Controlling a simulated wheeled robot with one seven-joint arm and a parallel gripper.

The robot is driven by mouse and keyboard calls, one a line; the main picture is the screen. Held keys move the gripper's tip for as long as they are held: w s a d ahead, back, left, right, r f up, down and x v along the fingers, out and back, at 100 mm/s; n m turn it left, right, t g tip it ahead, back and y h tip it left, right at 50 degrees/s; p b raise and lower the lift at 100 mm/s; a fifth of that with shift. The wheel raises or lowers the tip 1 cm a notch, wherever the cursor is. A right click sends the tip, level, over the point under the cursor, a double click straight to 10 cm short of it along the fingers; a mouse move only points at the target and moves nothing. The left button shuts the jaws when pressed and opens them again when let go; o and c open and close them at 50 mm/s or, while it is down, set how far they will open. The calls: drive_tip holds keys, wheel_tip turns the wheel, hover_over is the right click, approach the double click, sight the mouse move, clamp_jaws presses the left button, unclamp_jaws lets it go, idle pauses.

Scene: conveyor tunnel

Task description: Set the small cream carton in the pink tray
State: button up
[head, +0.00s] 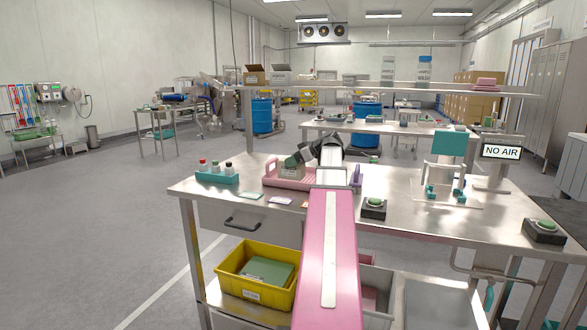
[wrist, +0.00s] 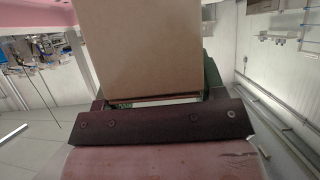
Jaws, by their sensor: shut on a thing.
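The small cream carton (wrist: 138,50) fills the upper middle of the wrist view, between my gripper's fingers. In the head view the carton (head: 290,172) shows as a tan block below the green fingers, at the pink tray. My gripper (head: 300,155) is shut on it. The pink tray (head: 270,181) lies on the steel bench, left of my pink forearm. The carton overlaps the tray in the picture; I cannot tell whether it touches the tray floor. My arm hides the tray's right end.
A teal rack with small bottles (head: 218,178) stands left of the tray. Coloured cards (head: 281,199) lie in front. A raised shelf (head: 380,88) runs behind.

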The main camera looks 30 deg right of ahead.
wheel_tip(320, 180, down, 3)
idle(0.3)
drive_tip(key=o, duration=1.3)
drive_tip(key=v, duration=1.2)
drive_tip(key=shift+s, duration=0.1)
drive_tip(key=shift+a, duration=0.1)
